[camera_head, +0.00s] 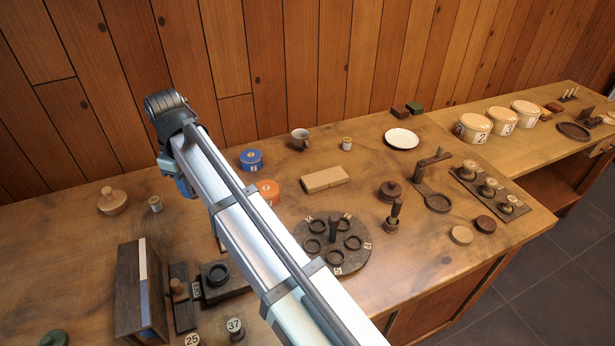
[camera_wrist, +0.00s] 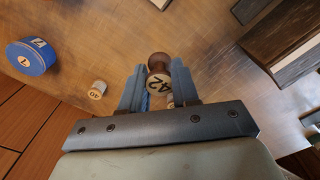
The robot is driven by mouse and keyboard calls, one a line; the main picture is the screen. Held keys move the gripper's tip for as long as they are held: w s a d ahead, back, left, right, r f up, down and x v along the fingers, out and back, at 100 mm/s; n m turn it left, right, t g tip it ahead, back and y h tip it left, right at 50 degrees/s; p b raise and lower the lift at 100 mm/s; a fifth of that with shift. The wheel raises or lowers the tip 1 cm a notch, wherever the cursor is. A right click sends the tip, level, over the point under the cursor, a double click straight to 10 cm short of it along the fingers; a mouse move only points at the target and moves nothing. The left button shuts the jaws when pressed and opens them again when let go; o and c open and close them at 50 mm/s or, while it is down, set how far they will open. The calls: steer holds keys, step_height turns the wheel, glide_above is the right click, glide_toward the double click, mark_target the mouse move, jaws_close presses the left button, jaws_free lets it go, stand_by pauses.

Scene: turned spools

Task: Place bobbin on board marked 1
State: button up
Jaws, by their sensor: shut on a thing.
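In the wrist view, my gripper (camera_wrist: 159,84) is shut on a dark brown turned bobbin (camera_wrist: 158,62) with a pale numbered end label facing the camera. In the head view my arm hides the gripper tips and the bobbin. A round dark board (camera_head: 345,263) with several ring holders, a centre post and small number labels lies at the middle front, partly behind my arm. I cannot make out which board is marked 1.
A tan block (camera_head: 325,179), a cup (camera_head: 299,138) and a white plate (camera_head: 402,139) stand behind. A dark upright box (camera_head: 128,290) stands front left.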

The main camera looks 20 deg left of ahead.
steer(key=w+d+m, duration=0.3)
steer(key=w+d, duration=0.9)
steer(key=w, duration=0.4)
step_height(320, 180, up, 2)
steer(key=m, duration=0.1)
glide_above(325, 176)
steer(key=shift+s+f+n, duration=0.1)
steer(key=shift+f+n, duration=0.7)
steer(key=shift+f, duration=1.6)
steer(key=shift+f+n, duration=0.8)
steer(key=shift+f, duration=1.6)
steer(key=shift+f, duration=0.2)
steer(key=o, duration=1)
steer(key=shift+r, duration=0.2)
step_height(325, 176, up, 12)
